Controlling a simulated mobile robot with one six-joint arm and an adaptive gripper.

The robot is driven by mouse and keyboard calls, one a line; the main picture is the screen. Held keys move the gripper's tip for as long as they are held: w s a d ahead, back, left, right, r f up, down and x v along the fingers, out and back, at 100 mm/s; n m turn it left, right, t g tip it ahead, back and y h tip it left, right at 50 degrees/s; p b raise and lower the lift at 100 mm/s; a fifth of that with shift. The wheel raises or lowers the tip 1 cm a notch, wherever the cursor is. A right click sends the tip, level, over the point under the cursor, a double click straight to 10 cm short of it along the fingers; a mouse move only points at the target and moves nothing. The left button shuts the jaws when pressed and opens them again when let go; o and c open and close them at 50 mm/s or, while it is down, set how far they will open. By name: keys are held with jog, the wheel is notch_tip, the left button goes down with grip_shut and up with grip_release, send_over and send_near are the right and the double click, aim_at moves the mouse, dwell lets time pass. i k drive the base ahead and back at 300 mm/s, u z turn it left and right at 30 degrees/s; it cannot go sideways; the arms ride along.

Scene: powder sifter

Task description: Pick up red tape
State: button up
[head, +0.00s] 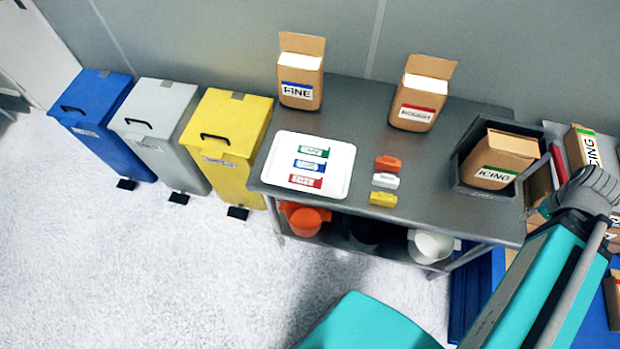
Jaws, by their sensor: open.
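The red tape (305,182) is a small flat red strip with a white printed label. It lies on the white tray (336,178), near the tray's front edge. A blue strip (310,166) and a green strip (313,150) lie behind it in a row on the same tray. Nothing covers the red strip. My gripper does not show in the head view; only parts of my own body are seen at the lower right.
The tray is on the left end of a grey metal table (360,120). Orange, white and yellow small blocks (385,181) lie right of it. Open boxes (301,80) stand behind. A grey bin (458,165) holds an ICING box. A yellow bin (225,135) stands left.

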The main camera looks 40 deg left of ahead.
aim_at(296, 180)
jog(key=k, duration=2.2)
jog(key=u, duration=0.5)
jog(key=i, duration=1)
